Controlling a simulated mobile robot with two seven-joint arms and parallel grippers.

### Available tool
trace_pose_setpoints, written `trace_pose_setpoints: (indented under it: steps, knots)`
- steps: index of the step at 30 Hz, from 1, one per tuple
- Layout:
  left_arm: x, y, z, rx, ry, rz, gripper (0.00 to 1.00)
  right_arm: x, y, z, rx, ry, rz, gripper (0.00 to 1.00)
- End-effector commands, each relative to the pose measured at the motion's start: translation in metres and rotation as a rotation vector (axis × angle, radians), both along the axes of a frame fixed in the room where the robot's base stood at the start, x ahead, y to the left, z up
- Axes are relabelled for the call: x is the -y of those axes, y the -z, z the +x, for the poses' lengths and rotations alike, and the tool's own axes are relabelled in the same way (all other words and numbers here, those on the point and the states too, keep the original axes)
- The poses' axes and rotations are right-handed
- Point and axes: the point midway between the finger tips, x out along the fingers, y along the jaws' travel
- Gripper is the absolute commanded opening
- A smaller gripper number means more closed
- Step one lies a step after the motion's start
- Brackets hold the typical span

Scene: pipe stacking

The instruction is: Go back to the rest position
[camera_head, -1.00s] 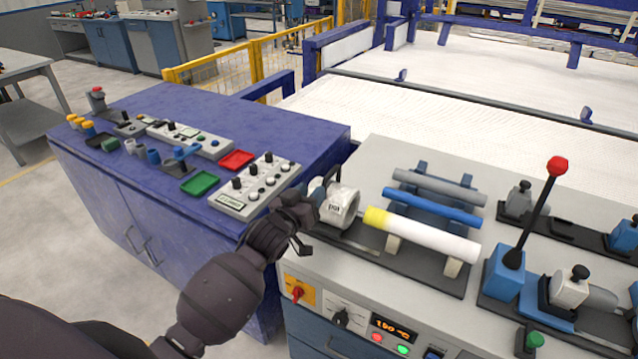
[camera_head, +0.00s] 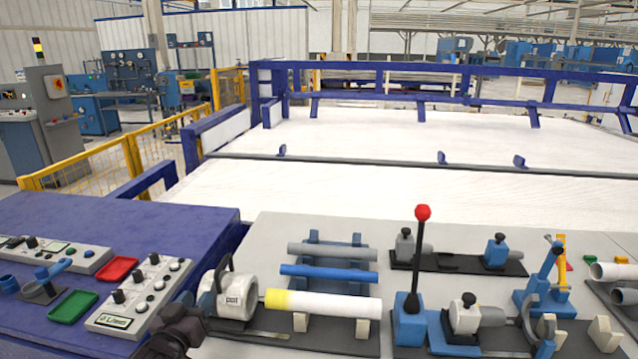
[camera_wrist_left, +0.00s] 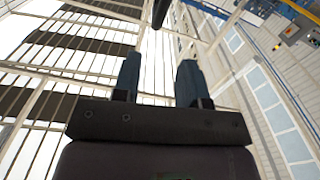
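My left gripper's arm end (camera_head: 172,335) shows dark at the lower left of the head view, in front of the white clamp. A grey pipe (camera_head: 335,252), a blue pipe (camera_head: 330,273) and a white pipe with a yellow end (camera_head: 335,303) lie side by side on supports on the grey bench. My right gripper is not in view.
The white clamp machine (camera_head: 235,298) stands close to my left arm. A lever with a red knob (camera_head: 422,213) rises right of the pipes. A control panel (camera_head: 140,295), a red tray (camera_head: 118,269) and a green tray (camera_head: 73,305) sit on the blue cabinet at left.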

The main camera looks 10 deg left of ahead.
Motion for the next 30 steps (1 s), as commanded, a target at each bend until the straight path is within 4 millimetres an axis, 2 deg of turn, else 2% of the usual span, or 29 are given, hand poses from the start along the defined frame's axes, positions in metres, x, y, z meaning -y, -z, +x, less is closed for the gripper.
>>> trace_pose_setpoints:
  steps: [6,14,20,24,27,30]
  knots:
    - [0.009,0.0,-0.005,-0.021,0.011,0.159,0.39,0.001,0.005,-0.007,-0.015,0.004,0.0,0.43]
    - [0.022,0.057,-0.059,-0.158,0.032,0.285,0.39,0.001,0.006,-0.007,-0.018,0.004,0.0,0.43]
    - [0.03,0.111,-0.125,-0.302,0.048,0.314,0.39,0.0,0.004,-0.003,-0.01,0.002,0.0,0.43]
    - [0.034,0.148,-0.181,-0.414,0.049,0.287,0.39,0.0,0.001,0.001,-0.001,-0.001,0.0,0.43]
    - [0.036,0.168,-0.215,-0.477,0.043,0.266,0.39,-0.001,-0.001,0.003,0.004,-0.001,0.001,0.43]
    - [0.035,0.181,-0.238,-0.524,0.036,0.253,0.39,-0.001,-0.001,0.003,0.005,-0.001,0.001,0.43]
